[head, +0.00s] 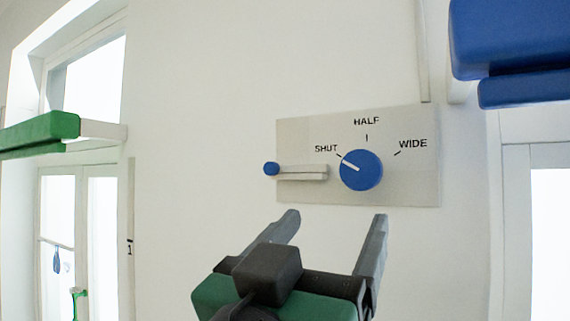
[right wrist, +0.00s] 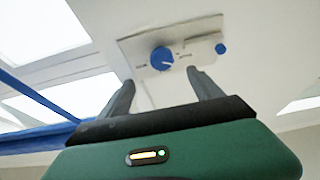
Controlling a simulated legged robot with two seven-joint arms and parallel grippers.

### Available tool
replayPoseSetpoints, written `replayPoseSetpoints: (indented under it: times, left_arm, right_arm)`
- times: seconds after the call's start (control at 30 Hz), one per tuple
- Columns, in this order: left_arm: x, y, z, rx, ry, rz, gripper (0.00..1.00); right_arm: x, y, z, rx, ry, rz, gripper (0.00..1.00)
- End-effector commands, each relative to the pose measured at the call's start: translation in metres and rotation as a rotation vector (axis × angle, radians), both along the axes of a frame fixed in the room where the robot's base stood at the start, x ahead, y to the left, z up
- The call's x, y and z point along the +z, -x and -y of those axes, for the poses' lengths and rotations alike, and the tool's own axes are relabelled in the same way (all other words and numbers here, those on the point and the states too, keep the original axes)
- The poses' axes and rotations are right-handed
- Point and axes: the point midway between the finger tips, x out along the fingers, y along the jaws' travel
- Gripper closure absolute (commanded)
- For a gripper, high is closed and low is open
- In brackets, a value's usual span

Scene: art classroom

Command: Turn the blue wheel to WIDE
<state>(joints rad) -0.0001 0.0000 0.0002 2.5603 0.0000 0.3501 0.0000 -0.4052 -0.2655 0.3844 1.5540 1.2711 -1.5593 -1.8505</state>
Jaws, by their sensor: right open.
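The blue wheel (head: 361,170) is on a light grey panel (head: 405,190) on the wall. The white line on it points up and left, at the SHUT mark. HALF (head: 366,121) is printed above the wheel and WIDE (head: 413,143) to its upper right. My right gripper (head: 336,216) is open and empty, below the panel, its two fingers pointing up toward it. In the right wrist view the wheel (right wrist: 162,59) shows beyond the open fingers (right wrist: 161,77), apart from them. My left gripper is not in view.
A small lever with a blue knob (head: 271,169) sticks out left of the wheel on the same panel. A blue block-like thing (head: 520,40) juts in at upper right, and a green one (head: 40,133) at left. Bare wall surrounds the panel.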

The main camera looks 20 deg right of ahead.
Motion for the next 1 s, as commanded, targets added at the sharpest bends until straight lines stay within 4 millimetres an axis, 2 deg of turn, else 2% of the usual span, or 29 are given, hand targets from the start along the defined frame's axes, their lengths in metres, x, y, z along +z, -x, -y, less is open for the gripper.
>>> replayPoseSetpoints:
  times: [0.03,0.1,0.3,0.5,0.67,0.9,1.0]
  left_arm:
    - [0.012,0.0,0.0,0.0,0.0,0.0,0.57]
    - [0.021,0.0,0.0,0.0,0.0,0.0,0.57]
    - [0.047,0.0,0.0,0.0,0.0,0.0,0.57]
    - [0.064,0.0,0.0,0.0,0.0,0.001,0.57]
    - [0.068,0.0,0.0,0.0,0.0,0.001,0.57]
    - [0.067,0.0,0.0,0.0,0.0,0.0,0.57]
    - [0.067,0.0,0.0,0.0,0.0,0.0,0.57]
  right_arm:
    - [0.012,-0.007,0.009,-0.004,0.001,0.0,0.25]
    - [0.019,-0.018,0.024,-0.003,0.0,0.0,0.25]
    - [0.04,-0.051,0.063,-0.004,0.001,0.0,0.25]
    - [0.052,-0.076,0.091,0.0,0.001,0.001,0.25]
    - [0.054,-0.083,0.099,0.001,0.001,0.002,0.25]
    - [0.053,-0.084,0.099,0.001,0.002,0.002,0.25]
    - [0.053,-0.084,0.099,0.001,0.002,0.002,0.38]
